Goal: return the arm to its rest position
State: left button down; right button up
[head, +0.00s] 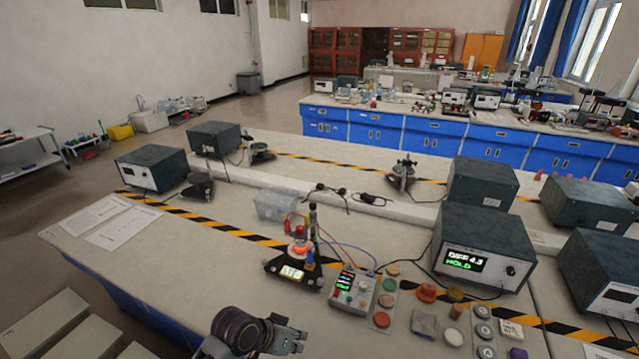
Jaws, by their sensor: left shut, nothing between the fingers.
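My left arm comes in at the bottom of the head view, and its gripper (296,338) is at the near edge of the lab bench (190,255). The left gripper is shut and nothing shows between its fingers. It is in front of the small apparatus with a glowing orange part (301,248) and apart from it. My right gripper is not in the picture.
A control box with lit displays (352,289) and several coloured discs lie right of the gripper. A large meter (483,248) reading HOLD stands behind them. Papers (110,220) lie at the left. The bench's left front area is clear.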

pick_arm(q)
jog(key=s+a+n+y, duration=0.2)
jog(key=s+a+y, duration=0.1)
jog(key=s+a, duration=0.4)
jog(key=s+a+n+y, duration=0.1)
jog(key=s+a+y, duration=0.3)
jog(key=a, duration=0.6)
jog(key=s+f+g+h, duration=0.1)
jog(key=s+f, duration=0.1)
jog(key=f, duration=1.5)
jog(key=s+f+g, duration=0.1)
jog(key=s+f, duration=0.1)
jog(key=f, duration=1.5)
jog(key=s+a+f+b, duration=0.1)
jog(key=s+a+f, duration=0.1)
jog(key=s+f, duration=0.7)
jog(key=s+a+f+g, duration=0.1)
jog(key=s+f, duration=0.9)
jog(key=s, duration=0.2)
jog(key=shift+s+a+f+b, duration=0.3)
jog(key=shift+s+a+b, duration=0.05)
jog(key=shift+s, duration=0.05)
jog(key=c, duration=2.2)
grip_release()
